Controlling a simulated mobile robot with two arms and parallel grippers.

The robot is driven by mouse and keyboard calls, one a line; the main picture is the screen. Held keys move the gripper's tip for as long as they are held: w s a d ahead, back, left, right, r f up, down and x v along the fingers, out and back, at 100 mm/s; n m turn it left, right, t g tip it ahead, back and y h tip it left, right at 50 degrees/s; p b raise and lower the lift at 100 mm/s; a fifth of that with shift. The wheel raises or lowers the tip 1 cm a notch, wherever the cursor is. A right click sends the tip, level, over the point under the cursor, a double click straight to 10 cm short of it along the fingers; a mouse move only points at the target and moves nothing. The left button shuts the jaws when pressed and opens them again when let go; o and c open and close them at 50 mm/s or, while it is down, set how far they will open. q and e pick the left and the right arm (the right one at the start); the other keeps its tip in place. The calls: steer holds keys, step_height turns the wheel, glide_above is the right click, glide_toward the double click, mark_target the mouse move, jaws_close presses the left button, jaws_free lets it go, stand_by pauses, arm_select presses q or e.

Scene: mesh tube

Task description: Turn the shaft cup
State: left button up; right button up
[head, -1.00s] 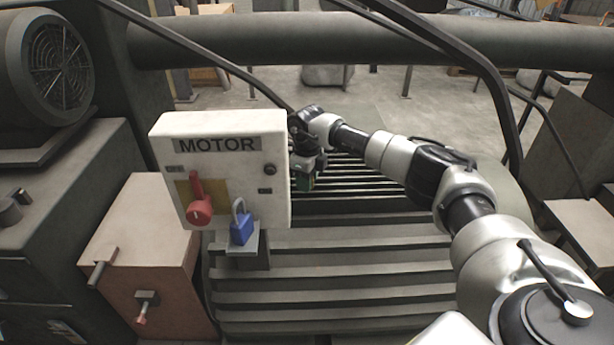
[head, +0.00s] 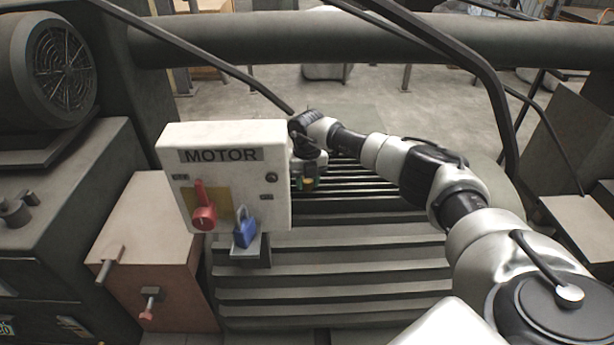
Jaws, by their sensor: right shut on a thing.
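My right gripper (head: 307,178) is at the right edge of the white MOTOR box, pointing down over the ribbed housing. Its arm reaches in from the right. It is shut on a small green and yellow piece (head: 306,184), which shows only as a small patch at its fingertips. The box edge is very close to the gripper and may hide part of it. I cannot make out a cup shape clearly, so I cannot tell whether this piece is the shaft cup. My left gripper is not in view.
The MOTOR box (head: 222,150) carries a red switch handle (head: 204,215) and a blue padlock (head: 244,233). A brown box (head: 150,245) stands at left. A thick pipe (head: 350,40) crosses behind. A dark bar (head: 470,60) slants over my right arm. The ribbed housing (head: 340,270) is bare in front.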

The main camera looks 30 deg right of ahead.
steer(key=m+p, duration=0.1)
steer(key=m, duration=0.2)
steer(key=m+p, duration=0.1)
steer(key=m, duration=0.1)
steer(key=shift+r+m+p, duration=0.2)
steer(key=shift+m+p, duration=0.1)
steer(key=shift+m, duration=0.1)
steer(key=m+p, duration=0.2)
steer(key=m, duration=0.2)
steer(key=m+p, duration=0.3)
steer(key=m, duration=0.2)
steer(key=m+p, duration=0.4)
steer(key=m, duration=0.1)
steer(key=shift+s, duration=0.1)
steer(key=m+p, duration=0.2)
steer(key=m, duration=0.2)
steer(key=m+p, duration=0.1)
steer(key=m, duration=0.1)
steer(key=shift+m, duration=0.4)
steer(key=shift+f+m, duration=0.1)
steer(key=shift+m, duration=0.8)
steer(key=m, duration=0.4)
